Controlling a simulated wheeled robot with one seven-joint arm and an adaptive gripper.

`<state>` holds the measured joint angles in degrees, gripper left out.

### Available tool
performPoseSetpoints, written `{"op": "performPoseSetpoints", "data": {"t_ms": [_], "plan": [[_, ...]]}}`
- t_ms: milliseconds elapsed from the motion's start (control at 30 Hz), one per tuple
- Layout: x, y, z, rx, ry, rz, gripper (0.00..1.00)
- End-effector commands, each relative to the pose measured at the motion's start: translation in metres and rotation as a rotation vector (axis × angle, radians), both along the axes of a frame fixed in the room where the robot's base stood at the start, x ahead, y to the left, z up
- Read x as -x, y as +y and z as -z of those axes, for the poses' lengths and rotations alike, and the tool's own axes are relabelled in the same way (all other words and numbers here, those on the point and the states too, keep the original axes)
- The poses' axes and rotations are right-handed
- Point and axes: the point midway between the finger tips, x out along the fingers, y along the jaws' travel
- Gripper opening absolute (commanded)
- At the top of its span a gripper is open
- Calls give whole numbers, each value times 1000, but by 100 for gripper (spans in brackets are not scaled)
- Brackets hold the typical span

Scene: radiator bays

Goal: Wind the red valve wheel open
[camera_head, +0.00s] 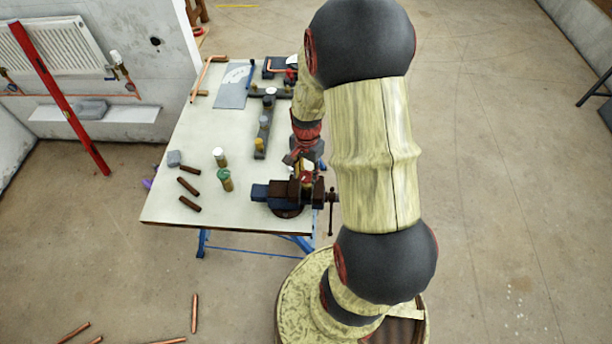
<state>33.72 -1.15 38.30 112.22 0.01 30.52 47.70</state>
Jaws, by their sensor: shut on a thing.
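A blue and dark vise (268,193) stands at the near right corner of the white worktable (165,212). A small red part, which looks like the red valve wheel (307,178), shows just above the vise. My gripper (298,167) points down at it from above, with its fingers close together at the wheel. It appears shut on the wheel. My arm and the gripper's own body hide part of the wheel and the valve under it, so I cannot tell how far the wheel is turned.
Left of the vise stand a green-topped can (226,180) and a pale-topped can (219,157), with several brown cylinders and a grey lump (174,158) beyond. A dark pipe fixture (265,127) lies farther back. A red level (62,95) leans on the wall.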

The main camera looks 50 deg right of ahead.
Motion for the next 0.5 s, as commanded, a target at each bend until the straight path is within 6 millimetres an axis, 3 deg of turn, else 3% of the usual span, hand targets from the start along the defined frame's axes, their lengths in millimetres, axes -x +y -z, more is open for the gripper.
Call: {"op": "performPoseSetpoints", "data": {"t_ms": [500], "plan": [[3, 2, 4, -4, 6, -676, 2]]}}
